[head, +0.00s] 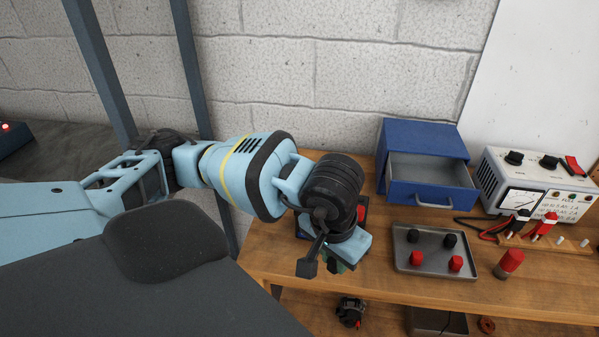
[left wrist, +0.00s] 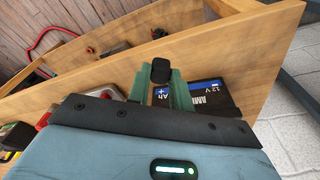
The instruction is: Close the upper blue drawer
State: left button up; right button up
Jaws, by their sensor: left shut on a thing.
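The blue drawer cabinet (head: 424,136) stands on the bench against the wall. Its blue drawer (head: 430,195) is pulled out towards the front, showing a grey, empty-looking inside, with a pale handle on its front. I see only this one drawer. My left gripper (head: 342,265) is left of the cabinet near the bench's front edge, apart from the drawer and pointing down. In the left wrist view its green fingers (left wrist: 162,88) are shut on a small black piece (left wrist: 161,71); what it belongs to is unclear. My right gripper is not in view.
A grey tray (head: 404,262) with red and black caps lies in front of the drawer. A battery with a 12 V label (left wrist: 207,95) shows behind my left fingers.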

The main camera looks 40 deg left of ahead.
aim_at(413, 178)
jog(key=u, duration=1.05)
jog(key=i+l+u, duration=0.15)
jog(key=i+l, duration=0.25)
